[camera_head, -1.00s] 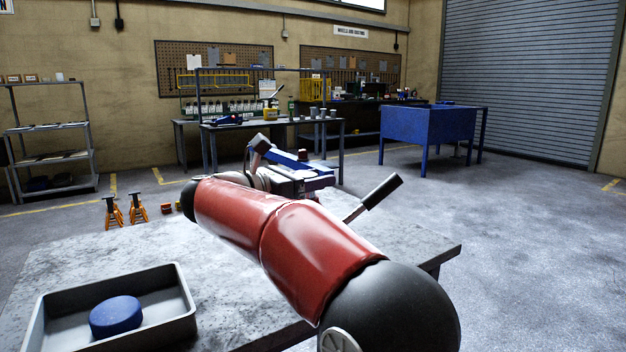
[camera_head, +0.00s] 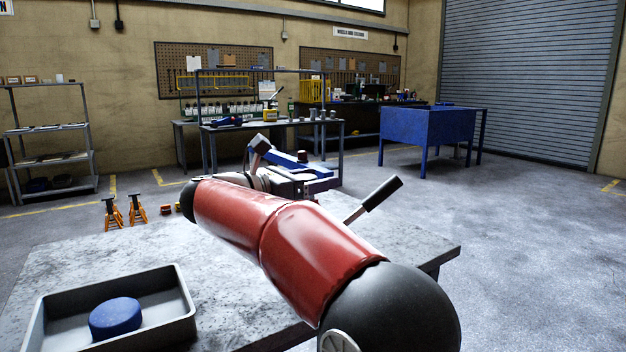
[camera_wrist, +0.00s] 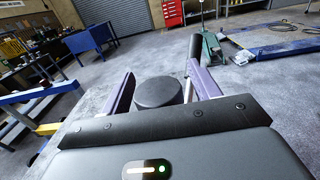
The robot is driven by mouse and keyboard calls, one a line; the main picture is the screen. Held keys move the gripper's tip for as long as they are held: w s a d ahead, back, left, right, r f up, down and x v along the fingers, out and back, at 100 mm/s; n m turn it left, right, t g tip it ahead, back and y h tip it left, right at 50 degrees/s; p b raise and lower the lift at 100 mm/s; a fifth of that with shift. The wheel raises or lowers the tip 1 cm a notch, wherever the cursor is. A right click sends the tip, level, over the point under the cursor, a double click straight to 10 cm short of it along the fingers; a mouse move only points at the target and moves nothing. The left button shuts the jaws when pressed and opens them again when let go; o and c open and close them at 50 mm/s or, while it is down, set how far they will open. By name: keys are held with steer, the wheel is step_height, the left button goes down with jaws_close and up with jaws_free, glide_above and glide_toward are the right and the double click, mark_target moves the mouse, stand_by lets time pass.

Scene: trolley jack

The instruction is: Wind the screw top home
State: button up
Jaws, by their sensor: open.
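A round, dark, flat-topped screw top (camera_wrist: 158,92) shows in the wrist view between the two fingers of my gripper (camera_wrist: 160,76). The fingers are open, one on either side of it, and I cannot tell whether either touches it. Its threads and what it sits on are hidden. In the head view my red and black arm hides the gripper and the screw top.
A grey tray (camera_head: 184,312) with a blue round pad (camera_head: 115,318) stands on the near left of the worktable (camera_head: 75,258). Orange axle stands (camera_head: 113,214) stand further back. The floor on the right is clear.

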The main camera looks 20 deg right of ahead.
steer(key=shift+a, duration=0.1)
steer(key=v, duration=0.7)
steer(key=shift+a, duration=0.3)
steer(key=shift+s, duration=0.1)
